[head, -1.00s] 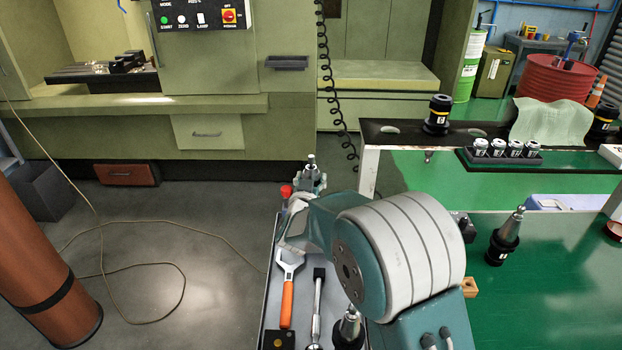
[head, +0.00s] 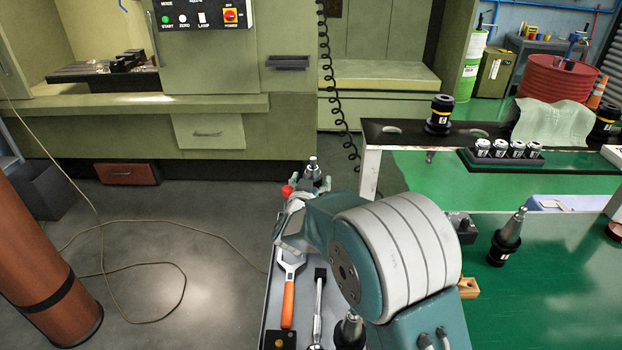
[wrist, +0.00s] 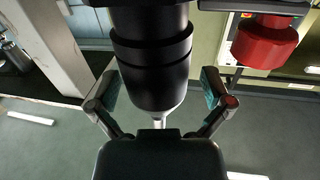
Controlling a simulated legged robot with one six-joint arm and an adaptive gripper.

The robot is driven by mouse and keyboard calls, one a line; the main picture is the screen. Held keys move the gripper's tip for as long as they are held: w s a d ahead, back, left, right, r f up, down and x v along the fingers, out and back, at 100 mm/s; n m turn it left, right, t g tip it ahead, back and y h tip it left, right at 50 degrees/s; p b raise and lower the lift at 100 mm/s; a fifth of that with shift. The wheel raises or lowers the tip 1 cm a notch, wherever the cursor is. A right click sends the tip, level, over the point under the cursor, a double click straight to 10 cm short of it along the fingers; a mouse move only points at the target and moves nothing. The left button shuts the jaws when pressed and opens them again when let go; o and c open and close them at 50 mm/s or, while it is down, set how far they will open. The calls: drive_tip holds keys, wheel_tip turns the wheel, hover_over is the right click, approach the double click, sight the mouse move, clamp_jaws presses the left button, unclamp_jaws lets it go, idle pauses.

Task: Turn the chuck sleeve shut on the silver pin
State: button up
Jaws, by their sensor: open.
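The chuck (wrist: 150,60) is a black stepped cylinder, large in the wrist view, with its narrower end toward my gripper. A pale silver shaft, which looks like the pin (wrist: 158,116), shows at that narrow end, partly hidden by my gripper's body. My gripper (wrist: 158,88) is open, with one finger on each side of the chuck's narrow part and gaps visible on both sides. In the head view, my arm hides most of the chuck; a silver-tipped fixture (head: 312,170) shows just beyond my wrist.
A red knob (wrist: 265,42) stands right of the chuck in the wrist view. On the cart lie an orange-handled wrench (head: 288,300) and a ratchet (head: 318,305). A tapered tool holder (head: 508,238) stands on the green surface at right.

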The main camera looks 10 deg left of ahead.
drive_tip(key=s, duration=1.2)
drive_tip(key=shift+w+d, duration=0.1)
drive_tip(key=s+d+r+n+g+y, duration=0.1)
drive_tip(key=s+d+r+g+y, duration=0.1)
drive_tip(key=d+r+g, duration=0.3)
drive_tip(key=s+d+r+g+y, duration=0.1)
drive_tip(key=s+d+r+y, duration=0.15)
drive_tip(key=d, duration=0.55)
drive_tip(key=s+d+g+h, duration=0.2)
drive_tip(key=s+d+g, duration=0.1)
drive_tip(key=s+d, duration=0.5)
drive_tip(key=s+d+f+m+g+h, duration=0.1)
drive_tip(key=s+d+g+h, duration=0.2)
drive_tip(key=s+d, duration=0.6)
drive_tip(key=s, duration=0.4)
drive_tip(key=shift+s+d+f, duration=0.15)
drive_tip(key=shift+s+f, duration=0.05)
drive_tip(key=shift+s, duration=0.15)
